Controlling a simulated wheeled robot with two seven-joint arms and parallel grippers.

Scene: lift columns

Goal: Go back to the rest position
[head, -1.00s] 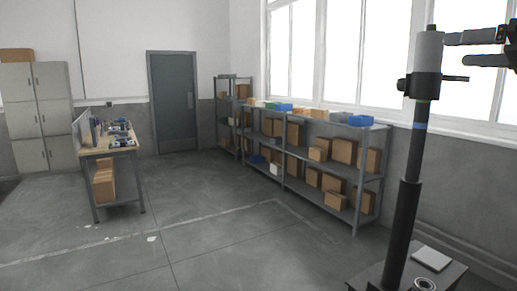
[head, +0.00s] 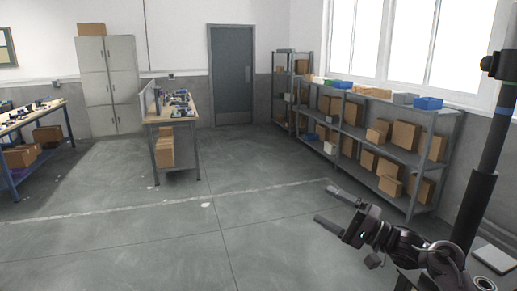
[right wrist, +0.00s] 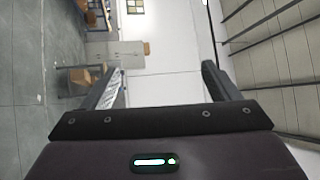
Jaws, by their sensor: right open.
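My right gripper (head: 322,204) is low at the right of the head view, fingers pointing left over the floor. Its two fingers stand apart with nothing between them. The right wrist view also shows the open, empty jaws (right wrist: 163,75), with a sideways view of the room behind them. My left gripper is not in view. A dark upright lift column (head: 482,185) stands at the right edge of the head view, apart from my gripper's fingers. Its top is cut off, and my arm hides part of its foot.
A grey shelf rack (head: 412,160) with cardboard boxes and blue bins runs along the right wall. A workbench (head: 158,116) stands mid-left, another bench (head: 28,112) at far left. Grey lockers (head: 108,85) and a door (head: 232,75) are behind. The middle floor is clear.

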